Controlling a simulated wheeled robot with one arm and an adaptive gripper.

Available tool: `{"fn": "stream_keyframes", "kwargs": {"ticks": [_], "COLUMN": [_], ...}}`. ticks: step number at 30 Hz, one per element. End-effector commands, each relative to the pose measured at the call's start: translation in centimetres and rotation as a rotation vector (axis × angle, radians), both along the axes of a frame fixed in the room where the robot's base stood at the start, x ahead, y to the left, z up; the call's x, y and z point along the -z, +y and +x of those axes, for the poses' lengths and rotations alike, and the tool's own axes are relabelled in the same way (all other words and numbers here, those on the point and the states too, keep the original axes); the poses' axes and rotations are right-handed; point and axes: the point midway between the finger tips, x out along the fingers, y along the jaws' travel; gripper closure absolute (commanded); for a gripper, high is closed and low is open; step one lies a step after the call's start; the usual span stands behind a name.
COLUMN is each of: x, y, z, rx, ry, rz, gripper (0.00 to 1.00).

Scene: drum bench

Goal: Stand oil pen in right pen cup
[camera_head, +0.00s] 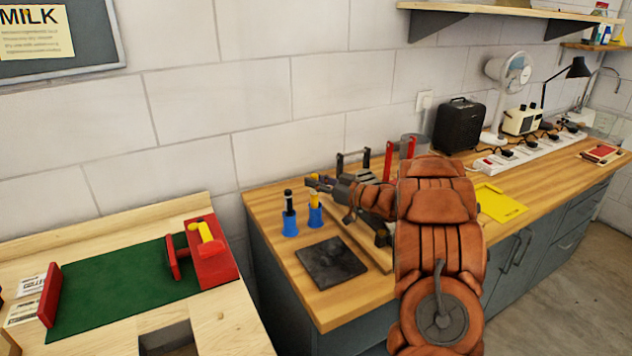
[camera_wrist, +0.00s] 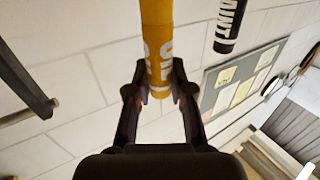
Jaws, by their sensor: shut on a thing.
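The yellow oil pen (camera_head: 314,199) is upright at the right blue pen cup (camera_head: 315,216). Its lower end meets the cup's rim in the head view; I cannot tell how deep it sits or whether it touches the bottom. My gripper (camera_head: 314,182) is shut on the pen's upper part, coming in from the right. In the wrist view the oil pen (camera_wrist: 157,40) runs up from between both fingers, with white letters on it partly hidden. The left blue pen cup (camera_head: 290,228) holds a black paint pen (camera_head: 288,202), which also shows in the wrist view (camera_wrist: 231,25).
A dark square plate (camera_head: 333,263) lies in front of the cups. Red and dark upright frames (camera_head: 389,160) stand behind my arm, near the wall. A yellow sheet (camera_head: 499,203) lies to the right. A lower bench with a green mat (camera_head: 115,290) is at the left.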

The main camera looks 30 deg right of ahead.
Motion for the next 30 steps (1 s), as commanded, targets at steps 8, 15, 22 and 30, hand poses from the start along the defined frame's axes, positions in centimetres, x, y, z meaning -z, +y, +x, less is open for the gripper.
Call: {"fn": "stream_keyframes", "kwargs": {"ticks": [8,15,22,30], "x": [0.0,0.0,0.0,0.0], "y": [0.0,0.0,-0.6,-2.3], "z": [0.0,0.0,-1.1,-4.7], "rx": [0.0,0.0,0.003,0.003], "ry": [0.0,0.0,0.0,0.002], "rz": [0.0,0.0,0.001,-0.001], "gripper": [0.52,0.49,0.49,0.49]}}
